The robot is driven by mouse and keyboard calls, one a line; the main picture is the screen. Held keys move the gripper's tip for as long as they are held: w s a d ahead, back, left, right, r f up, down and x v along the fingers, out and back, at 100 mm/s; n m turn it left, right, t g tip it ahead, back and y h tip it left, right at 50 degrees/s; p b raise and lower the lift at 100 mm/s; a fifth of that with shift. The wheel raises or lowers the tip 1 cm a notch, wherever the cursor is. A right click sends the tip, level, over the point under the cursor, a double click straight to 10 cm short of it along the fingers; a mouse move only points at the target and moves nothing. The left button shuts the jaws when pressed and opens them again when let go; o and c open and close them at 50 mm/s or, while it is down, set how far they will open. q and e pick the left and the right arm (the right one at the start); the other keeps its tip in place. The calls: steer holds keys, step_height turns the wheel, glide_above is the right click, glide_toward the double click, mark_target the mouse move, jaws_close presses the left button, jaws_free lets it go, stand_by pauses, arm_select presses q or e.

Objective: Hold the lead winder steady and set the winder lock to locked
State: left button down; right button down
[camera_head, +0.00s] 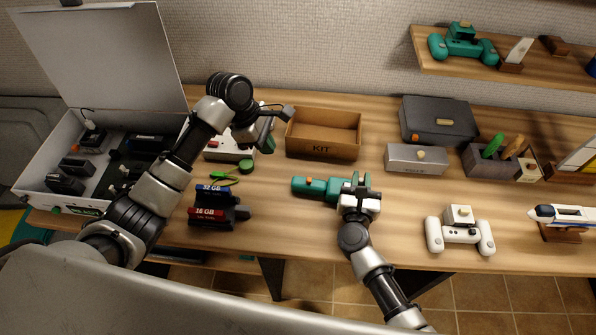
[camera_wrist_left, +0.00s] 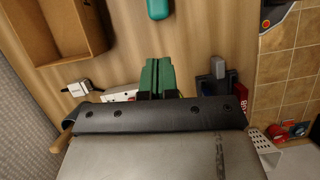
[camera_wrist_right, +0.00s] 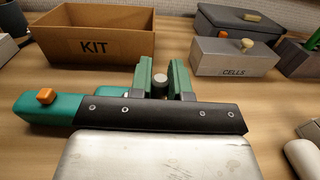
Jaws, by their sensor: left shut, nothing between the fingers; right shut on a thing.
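The teal device (camera_head: 313,187) with an orange knob (camera_head: 309,181), which I take to be the lead winder and its lock, lies on the table in front of the KIT box. It also shows in the right wrist view (camera_wrist_right: 50,113), with the orange knob (camera_wrist_right: 46,96) on top. My right gripper (camera_head: 355,182) is shut on its right end; a grey round stub (camera_wrist_right: 160,84) shows between the fingers. My left gripper (camera_head: 267,142) is shut and empty, above the table left of the KIT box and apart from the winder. Its fingers (camera_wrist_left: 157,78) are together. The lock's setting cannot be read.
The KIT box (camera_head: 323,135) stands behind the winder. The memory card holder (camera_head: 217,210) and a white box with a red button (camera_head: 229,148) are at left. A grey cells box (camera_head: 416,158) and a white controller (camera_head: 459,230) are at right.

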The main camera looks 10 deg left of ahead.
mark_target(310, 180)
arm_select(q)
steer(key=shift+n, duration=0.3)
steer(key=x, duration=1)
steer(key=shift+f, duration=0.2)
steer(key=d, duration=0.2)
steer(key=shift+d+r, duration=0.2)
steer(key=shift+d, duration=0.75)
steer(key=shift+d, duration=1.2)
